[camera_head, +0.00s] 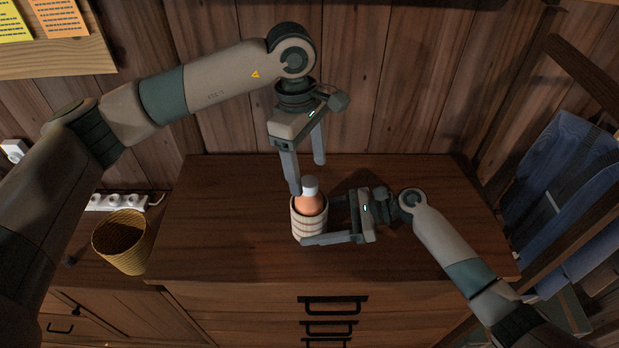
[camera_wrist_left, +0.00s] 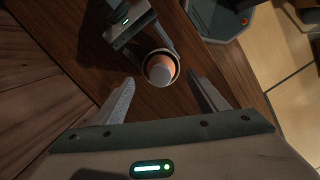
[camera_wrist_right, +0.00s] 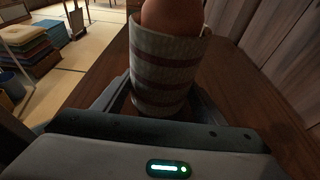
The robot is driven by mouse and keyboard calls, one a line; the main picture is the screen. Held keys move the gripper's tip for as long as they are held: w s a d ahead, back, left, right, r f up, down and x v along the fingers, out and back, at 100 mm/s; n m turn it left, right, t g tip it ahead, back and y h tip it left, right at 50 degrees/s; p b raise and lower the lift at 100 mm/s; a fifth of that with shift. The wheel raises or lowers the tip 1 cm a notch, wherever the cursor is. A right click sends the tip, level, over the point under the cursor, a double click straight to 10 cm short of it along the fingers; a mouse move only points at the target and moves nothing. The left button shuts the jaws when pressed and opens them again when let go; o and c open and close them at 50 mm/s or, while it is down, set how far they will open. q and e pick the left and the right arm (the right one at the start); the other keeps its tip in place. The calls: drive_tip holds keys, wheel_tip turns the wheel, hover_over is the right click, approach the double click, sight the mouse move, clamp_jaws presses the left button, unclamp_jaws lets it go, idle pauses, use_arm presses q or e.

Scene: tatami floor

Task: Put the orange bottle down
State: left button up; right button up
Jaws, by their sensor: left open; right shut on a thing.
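The orange bottle (camera_head: 310,203) has a pale cap and stands upright inside a light cup with dark bands (camera_head: 309,226). In the left wrist view the bottle's cap (camera_wrist_left: 160,72) is seen from above, inside the cup's rim. My left gripper (camera_head: 308,178) is open and empty, just above the bottle, its fingers pointing down. My right gripper (camera_head: 318,220) is shut on the banded cup, with a finger on either side. The right wrist view shows the cup (camera_wrist_right: 165,75) between the fingers, with the bottle (camera_wrist_right: 172,16) rising out of it. The cup's base is partly hidden.
The wooden dresser top (camera_head: 230,195) is clear to the left of the cup. A yellow woven basket (camera_head: 122,242) and a white power strip (camera_head: 118,201) are at the left. A wooden frame with blue cloth (camera_head: 560,180) stands at the right. A plank wall is behind.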

use_arm(q)
drive_tip(key=shift+r, duration=0.5)
use_arm(e)
drive_tip(key=o, duration=0.9)
drive_tip(key=v, duration=1.2)
use_arm(q)
drive_tip(key=shift+f, duration=0.1)
use_arm(e)
drive_tip(key=shift+s, duration=0.1)
